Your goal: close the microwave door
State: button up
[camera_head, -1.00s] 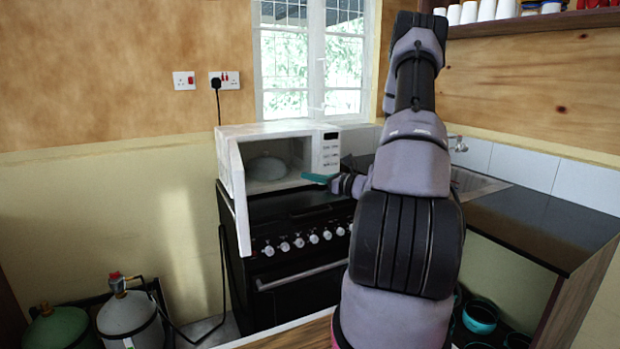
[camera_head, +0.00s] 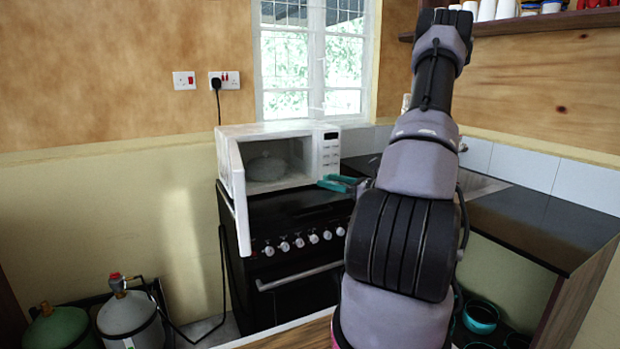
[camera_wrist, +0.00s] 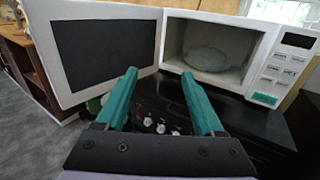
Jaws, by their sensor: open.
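The white microwave (camera_head: 328,150) stands on the black stove, and its cavity is open to view with a pale round dish (camera_head: 266,167) inside. Its door (camera_head: 238,185) is swung wide open on the left side. In the wrist view the dark-windowed door (camera_wrist: 105,50) is at the upper left and the microwave body (camera_wrist: 275,65) is at the right. My gripper (camera_head: 340,183) is in front of the microwave's lower right corner. Its teal fingers (camera_wrist: 160,85) are apart and empty, pointing toward the hinge side. In the head view the gripper is partly hidden by my arm.
The black stove (camera_head: 290,215) with several white knobs is below the microwave. A dark counter (camera_head: 540,225) with a sink is to the right. Gas cylinders (camera_head: 130,318) stand on the floor at the left. A window (camera_head: 310,65) is behind.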

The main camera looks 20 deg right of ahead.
jog(key=shift+v, duration=1.55)
